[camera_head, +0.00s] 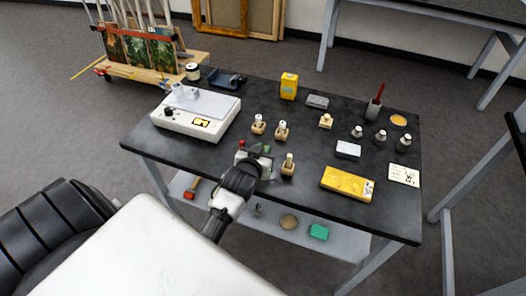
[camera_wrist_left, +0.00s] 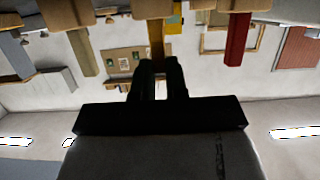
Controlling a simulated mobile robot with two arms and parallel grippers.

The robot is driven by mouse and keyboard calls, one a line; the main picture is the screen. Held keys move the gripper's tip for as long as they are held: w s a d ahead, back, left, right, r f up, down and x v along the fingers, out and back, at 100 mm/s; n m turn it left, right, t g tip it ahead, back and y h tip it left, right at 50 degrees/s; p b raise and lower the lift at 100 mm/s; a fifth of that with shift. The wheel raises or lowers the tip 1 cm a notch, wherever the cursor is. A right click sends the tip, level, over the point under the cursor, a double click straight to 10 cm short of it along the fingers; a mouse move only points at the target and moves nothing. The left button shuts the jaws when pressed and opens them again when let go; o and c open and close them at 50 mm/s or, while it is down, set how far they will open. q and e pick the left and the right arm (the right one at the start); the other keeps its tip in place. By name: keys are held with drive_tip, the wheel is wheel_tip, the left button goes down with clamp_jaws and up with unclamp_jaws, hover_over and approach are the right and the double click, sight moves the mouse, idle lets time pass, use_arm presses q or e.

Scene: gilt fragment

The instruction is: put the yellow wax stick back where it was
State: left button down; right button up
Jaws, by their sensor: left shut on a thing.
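My left gripper (camera_head: 254,158) is over the near-middle of the black workbench (camera_head: 325,162), beside a small light block with red and green bits. In the head view the gripper hides the yellow stick. My right gripper is not in view.
Small wooden blocks with pale tops (camera_head: 282,131) stand close behind the gripper, and another (camera_head: 288,167) just right. Bare bench lies between the right-hand items.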

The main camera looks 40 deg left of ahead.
use_arm(q)
drive_tip(key=shift+f, duration=0.1)
drive_tip(key=c, duration=1.1)
unclamp_jaws()
drive_tip(key=shift+f, duration=0.1)
drive_tip(key=shift+c, duration=0.2)
drive_tip(key=shift+d+r, duration=0.1)
drive_tip(key=shift+r, duration=0.25)
drive_tip(key=b+v, duration=0.1)
drive_tip(key=v, duration=1.1)
drive_tip(key=s+d+f+m+g+h, duration=0.1)
drive_tip(key=s+d+f+g, duration=0.1)
drive_tip(key=f, duration=0.7)
drive_tip(key=s+d+f+m+g+h, duration=0.1)
drive_tip(key=s+d+f+g, duration=0.1)
drive_tip(key=f, duration=0.8)
drive_tip(key=s+d+f+m+g+h, duration=0.1)
drive_tip(key=d+f+g, duration=0.15)
drive_tip(key=f, duration=0.65)
drive_tip(key=s+f+m+g, duration=0.1)
drive_tip(key=s+f+g, duration=0.2)
drive_tip(key=s+f, duration=0.6)
drive_tip(key=s+f+m+g, duration=0.1)
drive_tip(key=s+f+g, duration=0.2)
drive_tip(key=s+f, duration=0.7)
drive_tip(key=s, duration=0.8)
drive_tip(key=shift+a+f+g, duration=0.35)
